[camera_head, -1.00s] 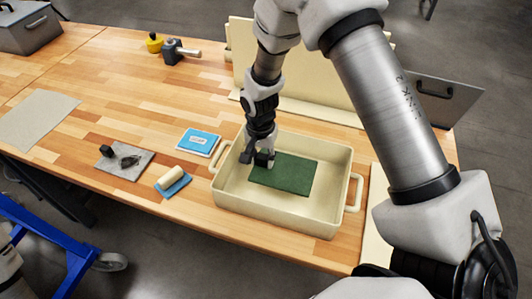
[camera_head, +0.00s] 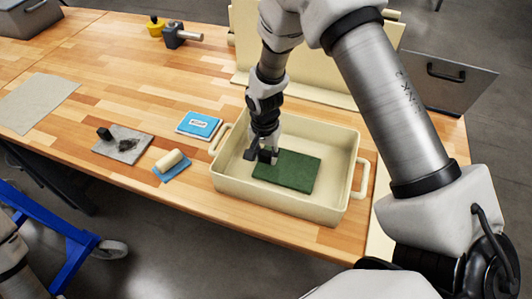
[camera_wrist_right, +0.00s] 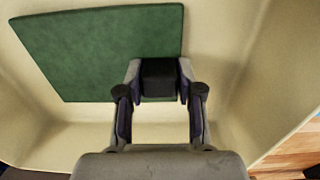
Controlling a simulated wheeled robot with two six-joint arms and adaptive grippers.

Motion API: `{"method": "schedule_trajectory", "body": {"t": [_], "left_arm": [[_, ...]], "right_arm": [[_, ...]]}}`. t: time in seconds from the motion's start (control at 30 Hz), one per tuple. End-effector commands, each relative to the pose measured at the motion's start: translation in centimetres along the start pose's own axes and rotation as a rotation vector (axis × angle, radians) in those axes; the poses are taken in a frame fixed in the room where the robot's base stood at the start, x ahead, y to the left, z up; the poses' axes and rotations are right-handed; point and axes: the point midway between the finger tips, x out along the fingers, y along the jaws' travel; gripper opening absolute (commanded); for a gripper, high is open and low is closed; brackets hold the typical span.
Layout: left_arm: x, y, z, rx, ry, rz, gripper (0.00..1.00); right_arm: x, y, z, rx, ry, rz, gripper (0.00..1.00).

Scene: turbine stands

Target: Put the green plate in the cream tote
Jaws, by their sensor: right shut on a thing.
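The green plate (camera_head: 288,173) is inside the cream tote (camera_head: 280,203), within its walls. It lies about flat; I cannot tell whether it touches the tote floor. My right gripper (camera_head: 262,156) reaches down into the tote from above, at the plate's left edge. In the right wrist view the gripper (camera_wrist_right: 160,80) is shut around a dark block at the edge of the green plate (camera_wrist_right: 90,50). The tote floor and walls (camera_wrist_right: 85,130) surround it. My left gripper is out of view.
A blue labelled box (camera_head: 199,125), a cream roll on a blue cloth (camera_head: 170,166) and a grey mat (camera_head: 122,145) with small dark parts lie left of the tote. A cream panel (camera_head: 330,80) stands behind it. The wooden bench (camera_head: 120,70) has clear room.

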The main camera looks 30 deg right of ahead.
Motion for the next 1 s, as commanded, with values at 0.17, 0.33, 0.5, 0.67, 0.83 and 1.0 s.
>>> {"method": "schedule_trajectory", "body": {"t": [0.17,0.33,0.5,0.67,0.83,1.0], "left_arm": [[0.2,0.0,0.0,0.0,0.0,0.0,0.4],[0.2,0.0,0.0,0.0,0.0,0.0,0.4],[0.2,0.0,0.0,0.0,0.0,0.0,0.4],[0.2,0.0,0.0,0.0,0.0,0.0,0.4],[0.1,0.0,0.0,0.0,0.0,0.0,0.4],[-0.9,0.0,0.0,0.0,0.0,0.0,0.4]], "right_arm": [[0.3,0.0,0.0,0.0,0.001,0.0,0.0],[0.3,0.0,0.0,0.0,0.0,0.0,0.65],[0.3,0.0,0.0,0.0,0.0,0.0,0.65],[0.4,0.0,0.0,0.0,0.0,0.0,0.74],[0.3,0.0,0.0,0.0,0.0,0.0,0.74],[-1.0,0.0,0.0,0.0,0.0,0.0,0.74]]}}
